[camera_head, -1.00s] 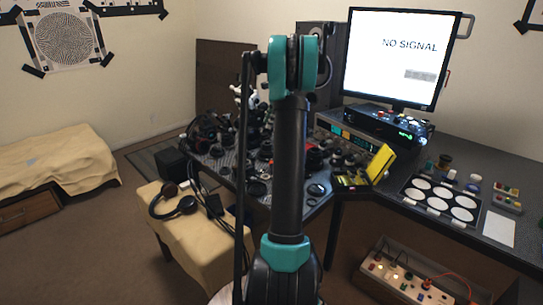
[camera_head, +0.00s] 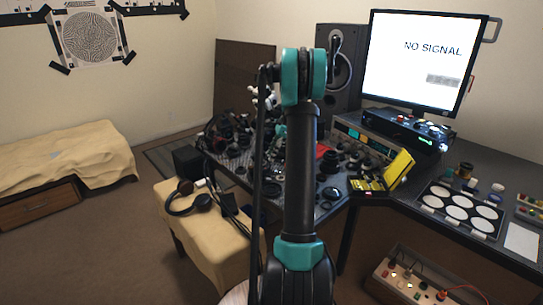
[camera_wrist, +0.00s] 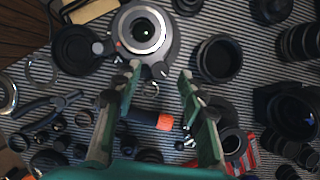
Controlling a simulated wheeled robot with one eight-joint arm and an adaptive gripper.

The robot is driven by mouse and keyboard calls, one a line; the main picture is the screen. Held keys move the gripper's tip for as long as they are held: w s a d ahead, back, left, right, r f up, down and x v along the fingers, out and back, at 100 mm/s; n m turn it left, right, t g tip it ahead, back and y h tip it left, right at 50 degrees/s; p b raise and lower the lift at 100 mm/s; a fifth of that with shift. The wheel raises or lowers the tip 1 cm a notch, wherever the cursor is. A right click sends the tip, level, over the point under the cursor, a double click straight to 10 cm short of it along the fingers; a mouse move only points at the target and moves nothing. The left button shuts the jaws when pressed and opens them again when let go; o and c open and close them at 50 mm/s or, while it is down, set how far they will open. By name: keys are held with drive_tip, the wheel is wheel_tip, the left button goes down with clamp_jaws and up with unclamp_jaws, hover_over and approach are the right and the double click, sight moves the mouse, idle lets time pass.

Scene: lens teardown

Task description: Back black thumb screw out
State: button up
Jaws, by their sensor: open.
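In the wrist view, a lens part with a pale metal ring and dark centre (camera_wrist: 143,30) sits in a dark round mount at the top. A small dark knob, which looks like the black thumb screw (camera_wrist: 160,70), sticks out from the mount's lower edge. A greyer knob (camera_wrist: 97,47) is on its left side. My gripper (camera_wrist: 160,74) is open, its green fingers on either side of the dark knob in the picture. I see no contact, and the depth between them is unclear. In the head view my arm hides much of the bench.
The striped mat (camera_wrist: 215,18) is crowded with lens rings and barrels. An orange-tipped tool (camera_wrist: 164,121) lies between the fingers, and a black ring (camera_wrist: 217,58) is to their right. A yellow case (camera_head: 399,168) and monitor (camera_head: 424,60) stand right of the arm.

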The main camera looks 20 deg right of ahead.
drive_tip(key=shift+a+f, duration=0.2)
drive_tip(key=shift+f, duration=0.3)
clamp_jaws()
drive_tip(key=shift+w+n, duration=0.1)
drive_tip(key=shift+n, duration=0.2)
drive_tip(key=n, duration=0.1)
drive_tip(key=n+g, duration=0.1)
drive_tip(key=n, duration=0.1)
drive_tip(key=n+g, duration=0.1)
drive_tip(key=n, duration=0.1)
drive_tip(key=shift+w, duration=0.25)
drive_tip(key=shift+w+n+g+h, duration=0.15)
drive_tip(key=shift+n+g, duration=0.3)
drive_tip(key=shift+n, duration=0.8)
drive_tip(key=shift+n+g+h, duration=0.15)
drive_tip(key=shift+n+g, duration=0.3)
drive_tip(key=shift+n, duration=0.8)
drive_tip(key=shift+a, duration=0.1)
